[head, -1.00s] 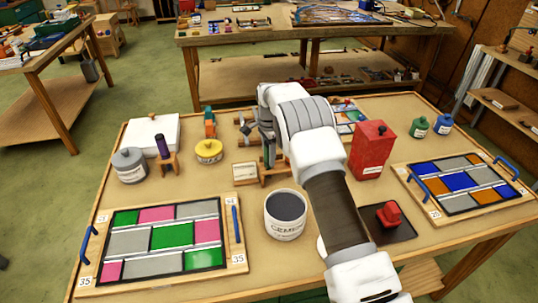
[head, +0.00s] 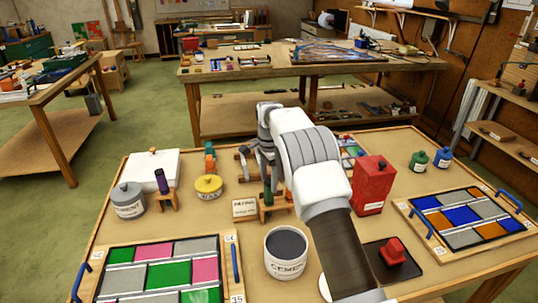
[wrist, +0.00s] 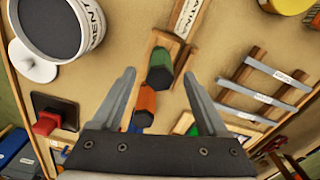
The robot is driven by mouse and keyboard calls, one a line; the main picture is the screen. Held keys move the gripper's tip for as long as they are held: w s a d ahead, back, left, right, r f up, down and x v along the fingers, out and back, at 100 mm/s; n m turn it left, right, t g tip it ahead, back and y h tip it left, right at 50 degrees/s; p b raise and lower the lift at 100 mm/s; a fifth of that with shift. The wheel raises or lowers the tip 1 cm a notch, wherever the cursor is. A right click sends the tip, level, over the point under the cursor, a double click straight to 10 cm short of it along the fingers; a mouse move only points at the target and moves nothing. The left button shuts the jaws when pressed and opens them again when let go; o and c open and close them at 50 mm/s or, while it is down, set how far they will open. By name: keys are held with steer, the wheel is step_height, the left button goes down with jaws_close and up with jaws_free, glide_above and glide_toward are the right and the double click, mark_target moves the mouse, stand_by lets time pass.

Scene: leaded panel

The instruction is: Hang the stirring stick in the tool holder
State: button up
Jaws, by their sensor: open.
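A wooden holder (head: 275,208) stands mid-table behind the cement pot, taken here as the tool holder. In the wrist view, a green faceted handle (wrist: 160,70) stands at it, with an orange handle (wrist: 145,100) just beyond. I cannot tell whether either belongs to the stirring stick; no bare stick shows clearly. My gripper (head: 268,178) points down over the holder. In the wrist view its fingers (wrist: 160,85) are spread apart, with both handles showing between them and no visible grip. My arm hides the holder's right part in the head view.
The cement pot (head: 287,252) stands in front of the holder. A yellow tin (head: 208,187) and purple-handled stand (head: 162,182) are left; a red container (head: 371,185) is right. A rack with grey strips (wrist: 265,95) lies nearby. Glass panels occupy both front sides.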

step_height(320, 180, up, 12)
steer(key=s+d+r+n+t, duration=0.1)
steer(key=s+d+r+n, duration=0.1)
steer(key=s+d+r, duration=0.3)
steer(key=s+d+r+n+t, duration=0.1)
steer(key=s+r, duration=0.1)
steer(key=r, duration=0.4)
steer(key=s+d+r+n+t, duration=0.1)
steer(key=s+d+r+n, duration=0.15)
steer(key=s, duration=0.35)
steer(key=s+d+r+n, duration=0.1)
steer(key=s+r, duration=0.3)
steer(key=s, duration=0.1)
steer(key=s+d+f+n+t, duration=0.1)
steer(key=s+d+f+n, duration=0.1)
steer(key=s, duration=1)
steer(key=s+d+f+n+t, duration=0.1)
steer(key=s+f+n, duration=0.3)
steer(key=s, duration=0.8)
steer(key=shift+d+f+t, duration=0.3)
steer(key=shift+d+f, duration=0.2)
steer(key=shift+f, duration=0.25)
